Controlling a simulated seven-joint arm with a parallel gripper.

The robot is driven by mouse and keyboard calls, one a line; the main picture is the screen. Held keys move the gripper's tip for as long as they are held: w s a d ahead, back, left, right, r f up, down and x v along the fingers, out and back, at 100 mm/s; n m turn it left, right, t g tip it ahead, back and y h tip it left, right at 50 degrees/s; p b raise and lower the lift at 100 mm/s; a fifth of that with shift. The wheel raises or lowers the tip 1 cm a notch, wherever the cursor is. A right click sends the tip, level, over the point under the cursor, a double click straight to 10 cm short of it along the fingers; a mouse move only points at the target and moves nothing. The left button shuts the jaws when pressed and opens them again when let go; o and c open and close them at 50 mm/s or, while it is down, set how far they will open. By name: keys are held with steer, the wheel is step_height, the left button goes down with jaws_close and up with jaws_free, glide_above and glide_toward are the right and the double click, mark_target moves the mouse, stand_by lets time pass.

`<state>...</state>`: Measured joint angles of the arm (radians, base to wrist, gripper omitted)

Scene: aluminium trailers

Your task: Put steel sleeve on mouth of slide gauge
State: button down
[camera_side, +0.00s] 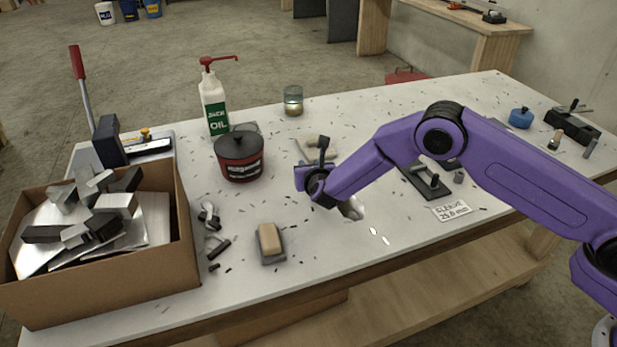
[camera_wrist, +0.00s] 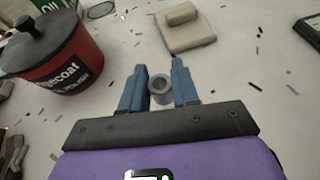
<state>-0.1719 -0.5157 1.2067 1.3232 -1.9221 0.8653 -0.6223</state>
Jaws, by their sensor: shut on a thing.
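My gripper (camera_wrist: 160,90) has two blue fingers closed on either side of a short grey steel sleeve (camera_wrist: 161,88). The sleeve's round open end faces the wrist camera. In the side view my wrist is low over the middle of the bench, and the fingers and sleeve cannot be made out clearly. A dark flat plate with a metal piece on it (camera_side: 425,184) lies right of my wrist, behind the card reading SLEEVE 25.8 mm (camera_side: 451,210). It may be the slide gauge; its mouth cannot be made out.
A red pot (camera_side: 240,160) with a black lid stands left of my gripper; it also shows in the wrist view (camera_wrist: 60,62). An oil bottle (camera_side: 214,105), a glass jar (camera_side: 293,100), a cardboard box of metal offcuts (camera_side: 110,285) and a block (camera_side: 270,242) surround it. Shavings litter the bench.

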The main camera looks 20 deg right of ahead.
steer(key=shift+w+f, duration=0.3)
steer(key=shift+f, duration=0.05)
steer(key=shift+a+f, duration=0.1)
steer(key=shift+f, duration=1.5)
steer(key=shift+f, duration=0.1)
steer(key=c, duration=0.8)
jaws_free()
steer(key=shift+c, duration=0.2)
steer(key=shift+r, duration=0.2)
steer(key=v, duration=1.2)
